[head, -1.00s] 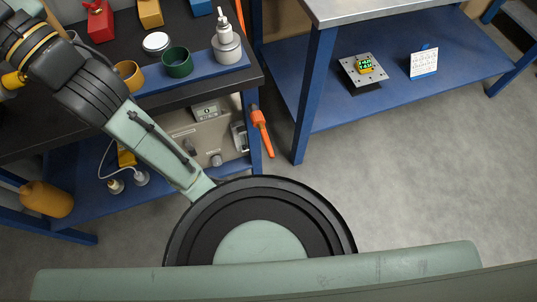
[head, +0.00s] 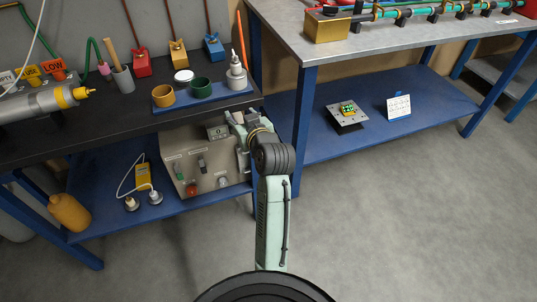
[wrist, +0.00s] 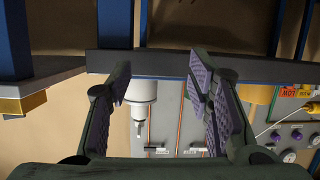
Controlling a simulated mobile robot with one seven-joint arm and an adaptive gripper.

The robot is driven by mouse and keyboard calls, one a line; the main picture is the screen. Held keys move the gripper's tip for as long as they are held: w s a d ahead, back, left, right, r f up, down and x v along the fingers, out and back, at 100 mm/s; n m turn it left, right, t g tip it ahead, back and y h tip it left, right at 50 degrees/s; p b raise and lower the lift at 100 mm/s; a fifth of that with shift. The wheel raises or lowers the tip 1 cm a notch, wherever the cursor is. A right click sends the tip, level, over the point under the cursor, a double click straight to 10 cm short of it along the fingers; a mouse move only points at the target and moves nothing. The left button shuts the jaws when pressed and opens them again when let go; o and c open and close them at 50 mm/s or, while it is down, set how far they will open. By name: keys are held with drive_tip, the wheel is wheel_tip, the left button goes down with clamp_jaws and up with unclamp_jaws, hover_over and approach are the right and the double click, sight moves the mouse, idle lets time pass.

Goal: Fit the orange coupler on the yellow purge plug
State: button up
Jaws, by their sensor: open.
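My gripper (head: 238,122) is beside the right end of the dark bench, near the grey control box. In the wrist view its two fingers (wrist: 165,85) are apart with purple pads, and nothing is held between them. A grey cylinder with a yellow nozzle end (head: 68,96) lies on the bench at the left. I cannot tell whether that yellow end is the purge plug.
A blue tray (head: 160,108) holds yellow and green cups and a pale bottle (head: 236,78). The control box (head: 195,165) stands on the lower shelf. A metal-topped table (head: 290,25) with a blue lower shelf is at the right. The floor (head: 390,220) there is clear.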

drive_tip(key=s+d+f+m+g+h, duration=0.1)
drive_tip(key=s+d+f+g, duration=0.15)
drive_tip(key=d+f, duration=0.45)
drive_tip(key=b+x, duration=0.3)
drive_tip(key=x, duration=0.5)
drive_tip(key=shift+w+a+f+b, duration=0.2)
drive_tip(key=shift+w+b, duration=0.1)
drive_tip(key=shift+p, duration=0.35)
clamp_jaws()
idle(0.7)
